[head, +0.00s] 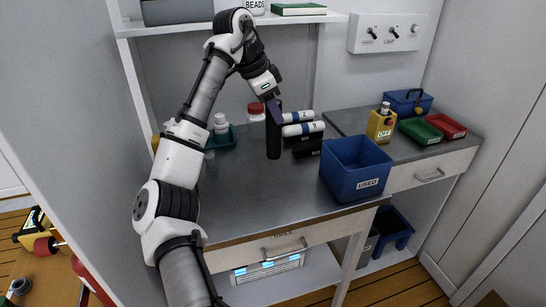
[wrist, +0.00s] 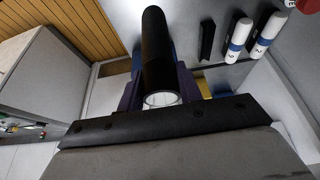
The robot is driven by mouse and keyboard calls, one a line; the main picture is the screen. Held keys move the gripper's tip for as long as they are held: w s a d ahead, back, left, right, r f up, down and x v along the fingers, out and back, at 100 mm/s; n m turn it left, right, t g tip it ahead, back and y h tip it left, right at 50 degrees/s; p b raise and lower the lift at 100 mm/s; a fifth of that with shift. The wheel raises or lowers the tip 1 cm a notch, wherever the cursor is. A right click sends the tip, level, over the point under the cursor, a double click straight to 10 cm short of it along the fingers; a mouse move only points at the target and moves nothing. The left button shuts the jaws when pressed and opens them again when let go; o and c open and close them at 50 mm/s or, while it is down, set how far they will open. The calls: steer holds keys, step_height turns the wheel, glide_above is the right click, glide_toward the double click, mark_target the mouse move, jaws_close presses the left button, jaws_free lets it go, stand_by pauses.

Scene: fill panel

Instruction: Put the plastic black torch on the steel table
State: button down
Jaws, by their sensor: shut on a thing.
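The black torch (head: 273,140) is held upright over the steel table (head: 245,190), towards its back middle. My gripper (head: 273,108) is shut on the torch near its upper end, with purple fingers on both sides. In the wrist view the torch (wrist: 157,50) runs away from my gripper (wrist: 160,92), and its pale round lens faces the camera. In the head view its lower end is at or just above the tabletop; I cannot tell if it touches.
White-and-blue cylinders (head: 303,129) and black items (head: 307,149) lie just right of the torch. A blue bin marked USED (head: 352,180) stands at the right edge. A teal tray (head: 222,141) with bottles is behind left. The front middle of the table is clear.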

mark_target(273, 152)
step_height(273, 152, down, 12)
steer(key=shift+f+p, duration=0.25)
steer(key=shift+p, duration=0.75)
steer(key=shift+f, duration=0.15)
steer(key=c, duration=0.9)
jaws_free()
steer(key=shift+c, duration=0.2)
steer(key=b+v, duration=0.2)
steer(key=v, duration=1)
